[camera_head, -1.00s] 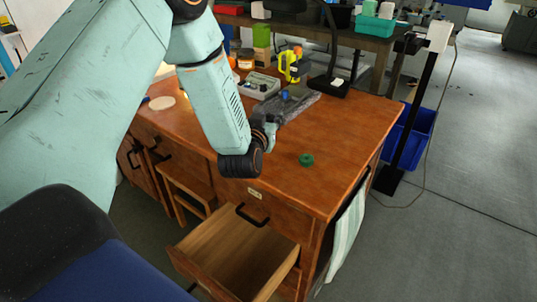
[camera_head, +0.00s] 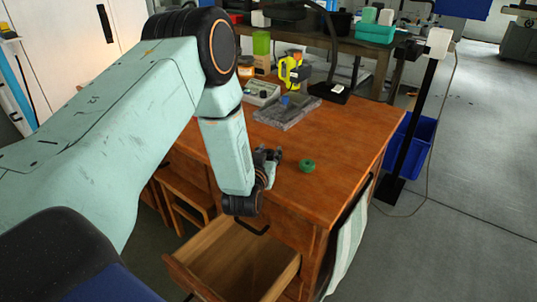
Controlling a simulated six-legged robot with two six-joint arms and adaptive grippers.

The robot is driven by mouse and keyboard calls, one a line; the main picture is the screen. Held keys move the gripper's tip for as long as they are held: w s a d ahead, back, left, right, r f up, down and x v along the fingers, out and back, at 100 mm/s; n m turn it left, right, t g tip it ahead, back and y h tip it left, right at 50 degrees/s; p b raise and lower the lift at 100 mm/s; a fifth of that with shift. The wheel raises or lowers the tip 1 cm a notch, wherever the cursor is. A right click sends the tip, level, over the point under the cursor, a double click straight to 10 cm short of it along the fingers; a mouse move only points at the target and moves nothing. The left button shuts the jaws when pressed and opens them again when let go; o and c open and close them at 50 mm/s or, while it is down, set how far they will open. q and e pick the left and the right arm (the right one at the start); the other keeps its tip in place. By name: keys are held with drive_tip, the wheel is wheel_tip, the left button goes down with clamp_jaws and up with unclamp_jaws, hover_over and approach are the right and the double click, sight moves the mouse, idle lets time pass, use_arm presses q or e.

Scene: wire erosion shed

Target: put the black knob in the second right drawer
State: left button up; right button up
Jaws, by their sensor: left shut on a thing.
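The open drawer (camera_head: 205,279) is pulled out of the right side of the desk front, below another drawer front. Its visible inside is bare wood, and my left wrist is above its back part. My right gripper is not in view.
A grey tray (camera_head: 287,113) with a blue thing, a yellow tool (camera_head: 290,71) and a grey box (camera_head: 261,93) stand farther back. A striped cloth (camera_head: 348,240) hangs at the desk's right side.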

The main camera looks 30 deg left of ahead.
use_arm(q)
drive_tip(key=shift+s+r, duration=0.1)
drive_tip(key=o, duration=1.1)
drive_tip(key=shift+f, duration=0.2)
